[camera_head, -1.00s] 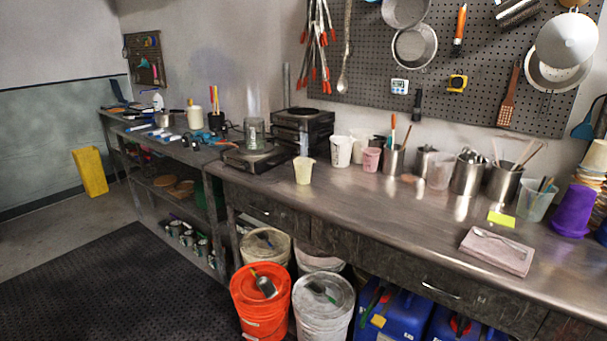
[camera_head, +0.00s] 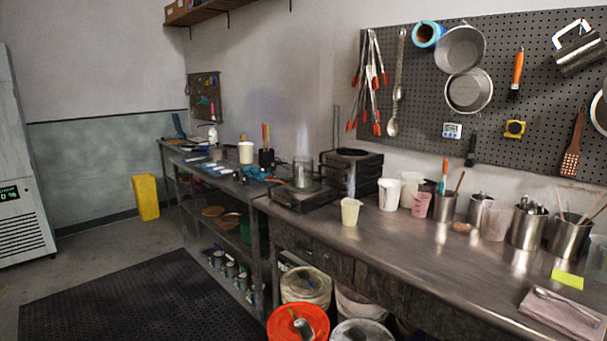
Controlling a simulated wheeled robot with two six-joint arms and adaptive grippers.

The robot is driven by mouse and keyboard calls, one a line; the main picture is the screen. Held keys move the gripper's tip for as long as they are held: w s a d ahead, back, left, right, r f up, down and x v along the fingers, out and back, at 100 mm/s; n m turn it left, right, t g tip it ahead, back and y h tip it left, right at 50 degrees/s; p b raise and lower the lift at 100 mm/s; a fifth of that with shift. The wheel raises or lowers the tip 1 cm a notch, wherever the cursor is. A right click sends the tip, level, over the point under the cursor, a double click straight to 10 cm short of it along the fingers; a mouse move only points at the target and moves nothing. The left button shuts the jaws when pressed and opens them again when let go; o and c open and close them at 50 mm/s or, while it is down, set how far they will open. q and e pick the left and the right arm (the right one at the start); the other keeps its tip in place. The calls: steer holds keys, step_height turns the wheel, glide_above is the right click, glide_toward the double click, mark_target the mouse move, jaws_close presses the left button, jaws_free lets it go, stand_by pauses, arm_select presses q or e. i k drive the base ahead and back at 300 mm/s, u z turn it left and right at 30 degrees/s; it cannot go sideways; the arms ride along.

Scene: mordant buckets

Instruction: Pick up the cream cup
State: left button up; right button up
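The cream cup (camera_head: 350,211) stands upright on the metal workbench (camera_head: 400,248), near its left end and close to the front edge. It is a small pale yellow cup that widens toward the top, and nothing covers it. White cups (camera_head: 389,194) and a pink cup (camera_head: 420,205) stand behind it to the right. Neither of my grippers shows in the head view.
Black hot plates (camera_head: 346,172) stand behind the cup. Metal canisters (camera_head: 527,227) line the back right. A folded cloth (camera_head: 562,315) lies at the front right. Buckets (camera_head: 298,324) sit below the bench. A black mat (camera_head: 140,305) covers the floor at left.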

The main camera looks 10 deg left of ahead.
mark_target(349, 212)
steer(key=u, duration=0.2)
steer(key=i, duration=1.15)
steer(key=u, duration=0.2)
